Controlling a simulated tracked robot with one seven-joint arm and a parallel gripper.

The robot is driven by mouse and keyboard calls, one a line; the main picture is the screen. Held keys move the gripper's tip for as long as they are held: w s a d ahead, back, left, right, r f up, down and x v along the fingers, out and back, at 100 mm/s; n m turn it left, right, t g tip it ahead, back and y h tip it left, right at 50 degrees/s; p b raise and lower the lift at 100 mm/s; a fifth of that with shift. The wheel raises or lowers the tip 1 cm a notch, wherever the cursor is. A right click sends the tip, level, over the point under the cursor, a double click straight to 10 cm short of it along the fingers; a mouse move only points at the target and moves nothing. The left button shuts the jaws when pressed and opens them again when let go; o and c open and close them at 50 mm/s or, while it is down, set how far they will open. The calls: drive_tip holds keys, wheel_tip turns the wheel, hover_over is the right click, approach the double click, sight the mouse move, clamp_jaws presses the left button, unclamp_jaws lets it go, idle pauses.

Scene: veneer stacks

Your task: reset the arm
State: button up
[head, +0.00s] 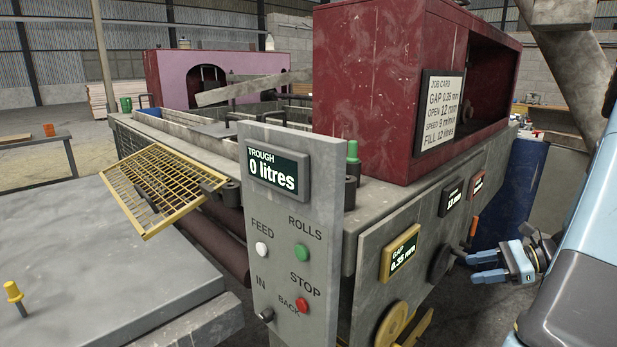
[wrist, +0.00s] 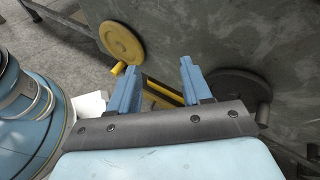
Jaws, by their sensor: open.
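My gripper (head: 474,265) is at the right of the head view, beside the control side of the grey machine (head: 370,290). In the wrist view its two blue fingers (wrist: 160,82) are spread apart with nothing between them. A dark handwheel (head: 440,263) with a knob lies just left of the fingers in the head view. In the wrist view the dark handwheel (wrist: 236,90) shows to the right of the fingers, partly behind them. I cannot tell whether the gripper touches it.
A yellow handwheel (head: 391,326) is low on the machine's side; the wrist view shows a yellow wheel (wrist: 121,42) left of the fingers. A grey control post (head: 282,225) reads 0 litres. A yellow mesh guard (head: 160,185) is tilted. A red housing (head: 385,90) stands on top.

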drive_tip(key=s+a+r+n+g+h, duration=0.25)
drive_tip(key=a+r+n, duration=0.25)
drive_tip(key=a, duration=0.3)
drive_tip(key=s+a+r+n+g+h, duration=0.2)
drive_tip(key=a+r+n+h, duration=0.3)
drive_tip(key=a, duration=0.3)
drive_tip(key=s+a+r+n+t+h, duration=0.4)
drive_tip(key=s+a+r+n, duration=0.3)
drive_tip(key=s+r+n, duration=0.2)
drive_tip(key=shift+s+a+r+t+h, duration=0.4)
drive_tip(key=shift+s+r, duration=0.3)
drive_tip(key=shift+r, duration=0.2)
drive_tip(key=shift+d, duration=0.1)
